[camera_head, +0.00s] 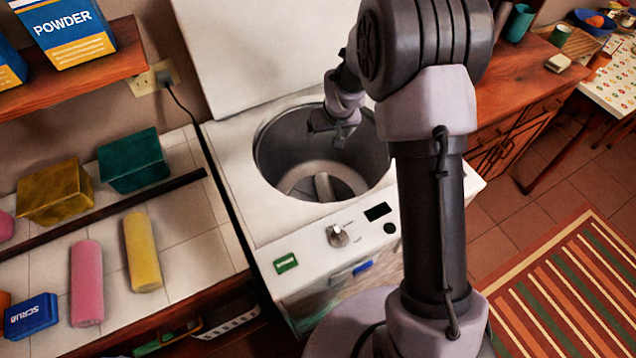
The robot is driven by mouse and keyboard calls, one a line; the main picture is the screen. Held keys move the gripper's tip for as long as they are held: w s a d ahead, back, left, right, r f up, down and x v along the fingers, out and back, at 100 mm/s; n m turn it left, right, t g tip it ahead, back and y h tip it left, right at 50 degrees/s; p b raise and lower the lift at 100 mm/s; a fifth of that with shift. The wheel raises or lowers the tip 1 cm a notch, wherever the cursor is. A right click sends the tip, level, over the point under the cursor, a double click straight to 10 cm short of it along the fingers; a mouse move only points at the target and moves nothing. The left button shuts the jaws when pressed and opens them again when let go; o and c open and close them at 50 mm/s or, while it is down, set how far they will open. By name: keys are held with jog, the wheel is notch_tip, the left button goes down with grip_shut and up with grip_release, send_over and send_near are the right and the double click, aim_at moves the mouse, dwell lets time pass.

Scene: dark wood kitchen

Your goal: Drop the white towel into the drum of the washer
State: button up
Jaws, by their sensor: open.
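The top-loading white washer (230,165) stands in the middle with its lid raised against the wall. Its round metal drum (275,150) is open to view. My gripper (332,132) is open over the far part of the drum opening, with its fingers pointing down. I see no cloth between the fingers. A pale curved band and a whitish upright piece (324,187) show at the drum's bottom. I cannot tell whether either is the white towel or part of the drum. No other white towel can be made out. My arm hides the washer's right side.
A tiled counter at left holds a pink roll (87,283), a yellow roll (142,252), a green block (133,161), a yellow block (56,192) and a blue scrub box (31,315). Powder boxes (66,30) sit on a shelf above. A wooden cabinet (520,85) stands right.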

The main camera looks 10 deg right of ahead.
jog(key=p+v, duration=0.5)
jog(key=v, duration=1.2)
jog(key=shift+r, duration=0.25)
jog(key=s+a+r+m+b, duration=0.1)
jog(key=s+r, duration=0.1)
jog(key=s, duration=0.7)
jog(key=s+a+r+m+y+b, duration=0.1)
jog(key=s+r+m+b, duration=0.1)
jog(key=s, duration=0.7)
jog(key=s+a+r+m+t+b, duration=0.1)
jog(key=s+r, duration=0.3)
jog(key=s, duration=0.5)
jog(key=shift+a+m+y+b, duration=0.4)
jog(key=shift+a+m+b, duration=0.1)
jog(key=shift+a, duration=0.1)
jog(key=shift+w, duration=0.1)
